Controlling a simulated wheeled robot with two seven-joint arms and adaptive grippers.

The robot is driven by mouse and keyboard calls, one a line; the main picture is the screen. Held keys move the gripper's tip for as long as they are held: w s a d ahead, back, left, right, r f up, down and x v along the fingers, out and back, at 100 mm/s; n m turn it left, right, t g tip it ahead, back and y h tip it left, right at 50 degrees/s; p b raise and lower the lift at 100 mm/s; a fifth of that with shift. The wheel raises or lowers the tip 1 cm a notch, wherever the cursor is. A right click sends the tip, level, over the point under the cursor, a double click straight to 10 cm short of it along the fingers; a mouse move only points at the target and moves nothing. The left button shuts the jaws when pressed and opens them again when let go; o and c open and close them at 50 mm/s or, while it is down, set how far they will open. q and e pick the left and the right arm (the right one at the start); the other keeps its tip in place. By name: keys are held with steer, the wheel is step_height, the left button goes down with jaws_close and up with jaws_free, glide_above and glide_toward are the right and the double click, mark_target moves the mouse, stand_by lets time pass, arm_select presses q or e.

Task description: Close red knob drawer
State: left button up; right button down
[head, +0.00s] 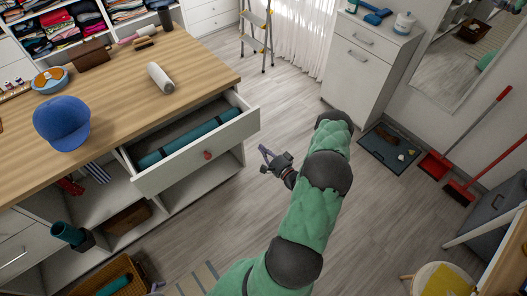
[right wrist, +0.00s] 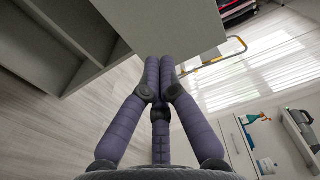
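The red knob (head: 207,155) is on the white front of a drawer (head: 165,178) that stands pulled out from the wood-topped island in the head view. A teal roll (head: 190,138) lies inside the drawer. My right gripper (head: 267,155) is in front of the drawer, to the right of the knob and apart from it. In the right wrist view its purple fingers (right wrist: 160,62) meet at the tips with nothing seen between them. A pale panel (right wrist: 170,25), likely the drawer front, is just beyond the tips; the knob does not show there. My left gripper is not in view.
The wooden countertop (head: 120,95) holds a blue cap (head: 62,122) and a white roll (head: 160,77). Open shelves (head: 185,195) are below the drawer. The floor (head: 290,110) before the drawer is clear.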

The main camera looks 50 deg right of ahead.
mark_target(244, 130)
arm_select(q)
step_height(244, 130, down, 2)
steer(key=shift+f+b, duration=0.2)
steer(key=shift+b, duration=0.85)
arm_select(e)
steer(key=x, duration=1)
steer(key=shift+w+d, duration=0.1)
steer(key=shift+w, duration=0.1)
